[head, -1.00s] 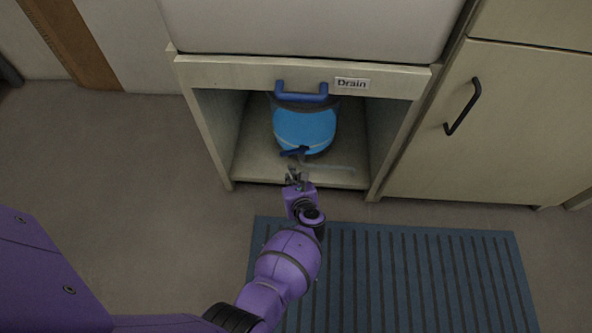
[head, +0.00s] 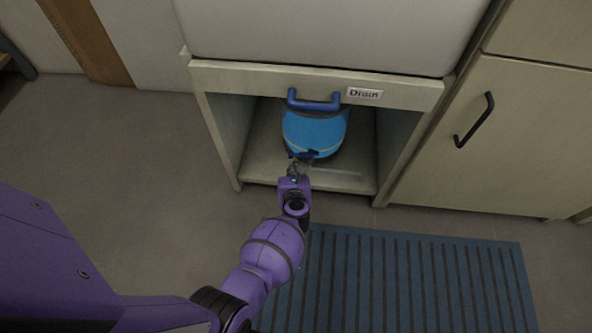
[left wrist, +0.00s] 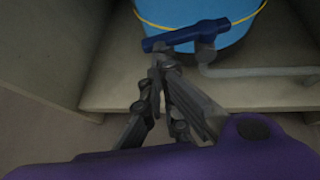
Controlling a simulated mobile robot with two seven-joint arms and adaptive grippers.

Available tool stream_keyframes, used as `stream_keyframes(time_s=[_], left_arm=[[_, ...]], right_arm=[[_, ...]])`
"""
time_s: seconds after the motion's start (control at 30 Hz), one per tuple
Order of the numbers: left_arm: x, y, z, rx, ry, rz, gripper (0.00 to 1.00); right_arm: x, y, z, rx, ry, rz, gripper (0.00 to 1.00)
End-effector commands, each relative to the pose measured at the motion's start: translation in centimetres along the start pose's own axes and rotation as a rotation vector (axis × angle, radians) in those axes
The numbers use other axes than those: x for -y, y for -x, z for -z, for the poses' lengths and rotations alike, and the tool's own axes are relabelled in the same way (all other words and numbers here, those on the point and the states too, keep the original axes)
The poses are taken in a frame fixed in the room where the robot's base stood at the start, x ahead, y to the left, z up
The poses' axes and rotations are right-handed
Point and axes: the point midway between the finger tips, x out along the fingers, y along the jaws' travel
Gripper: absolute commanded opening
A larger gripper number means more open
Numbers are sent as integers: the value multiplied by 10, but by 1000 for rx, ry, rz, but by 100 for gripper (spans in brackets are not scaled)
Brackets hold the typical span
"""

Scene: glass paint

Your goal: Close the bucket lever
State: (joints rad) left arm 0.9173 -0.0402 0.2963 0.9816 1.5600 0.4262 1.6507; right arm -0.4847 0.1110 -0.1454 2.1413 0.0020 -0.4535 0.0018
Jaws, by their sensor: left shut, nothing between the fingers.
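A blue bucket (head: 314,132) stands inside the open cabinet under the counter; it also shows at the top of the left wrist view (left wrist: 190,18). Its dark blue lever (left wrist: 186,35) lies crosswise at the bucket's lower front, on a grey valve with a pipe (left wrist: 255,71) running right. In the head view the lever (head: 303,155) is partly covered by my gripper. My left gripper (head: 298,166) is shut and empty, with its fingertips (left wrist: 160,62) at or just below the lever's left half. I cannot tell whether they touch it. My right gripper is not in view.
A blue handle (head: 314,104) sits on the cabinet's front rail beside a "Drain" label (head: 365,93). Cabinet side walls flank the opening. A closed cabinet door with a black handle (head: 474,120) is on the right. A striped blue mat (head: 400,282) lies on the floor in front.

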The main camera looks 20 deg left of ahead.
Motion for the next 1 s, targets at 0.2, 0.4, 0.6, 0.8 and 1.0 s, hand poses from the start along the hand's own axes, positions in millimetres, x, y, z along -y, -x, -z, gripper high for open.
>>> stream_keyframes(time_s=[0.2,0.4,0.6,0.8,1.0], left_arm=[[-8,-10,-6,1,-37,66,0],[-9,-11,-7,1,-38,65,0],[-9,-11,-6,1,-38,65,0],[-4,-8,-4,0,-37,65,0],[2,-3,-1,0,-37,65,0]], right_arm=[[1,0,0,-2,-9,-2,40],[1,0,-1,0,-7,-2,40],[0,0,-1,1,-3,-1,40],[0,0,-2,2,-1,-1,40],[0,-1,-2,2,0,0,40]])
